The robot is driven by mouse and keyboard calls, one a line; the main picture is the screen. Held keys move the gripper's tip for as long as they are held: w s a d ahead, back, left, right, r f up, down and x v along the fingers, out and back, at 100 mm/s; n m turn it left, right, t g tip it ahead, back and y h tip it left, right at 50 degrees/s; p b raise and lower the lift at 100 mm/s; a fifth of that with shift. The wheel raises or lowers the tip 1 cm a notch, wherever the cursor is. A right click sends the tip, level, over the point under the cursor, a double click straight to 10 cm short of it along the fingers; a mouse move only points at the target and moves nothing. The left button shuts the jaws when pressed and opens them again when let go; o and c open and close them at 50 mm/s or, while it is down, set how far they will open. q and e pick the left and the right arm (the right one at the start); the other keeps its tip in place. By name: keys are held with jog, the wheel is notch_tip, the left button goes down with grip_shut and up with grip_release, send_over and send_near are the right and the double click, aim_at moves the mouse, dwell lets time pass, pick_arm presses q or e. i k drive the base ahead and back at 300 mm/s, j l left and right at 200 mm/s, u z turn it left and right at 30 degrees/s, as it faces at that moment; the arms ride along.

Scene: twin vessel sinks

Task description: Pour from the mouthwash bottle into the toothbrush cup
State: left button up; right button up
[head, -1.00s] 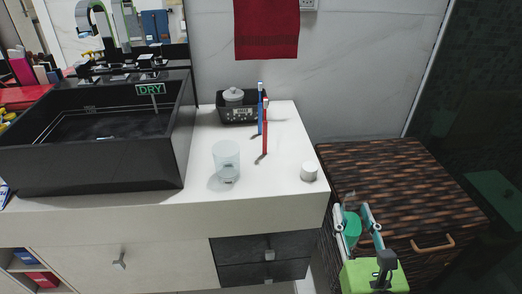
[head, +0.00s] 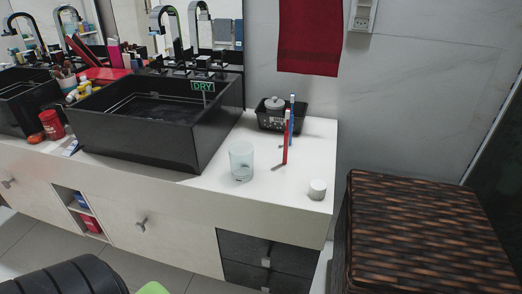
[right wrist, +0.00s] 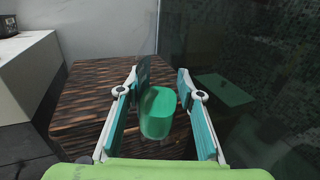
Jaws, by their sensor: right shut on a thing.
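The toothbrush cup (head: 241,160) is clear, frosted and upright on the white counter in the head view, right of the black sink. The mouthwash bottle (right wrist: 158,115) is translucent green in the right wrist view. My right gripper (right wrist: 163,78) is shut on it, away from the counter, with the brown woven hamper behind. Only part of the bottle shows, so its mouth and fill level cannot be told. The cup is not in the right wrist view. My left gripper is in neither current view.
A red toothbrush (head: 285,150) and a blue one (head: 291,120) stand near a black basket (head: 271,123) behind the cup. A small white round object (head: 317,189) sits by the counter's right corner. The woven hamper (head: 430,235) stands right of the counter.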

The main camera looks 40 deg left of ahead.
aim_at(240, 152)
jog(key=i+l+u, duration=0.1)
jog(key=l+u, duration=0.15)
jog(key=u, duration=0.25)
jog(key=l+u, duration=0.25)
jog(key=u, duration=0.2)
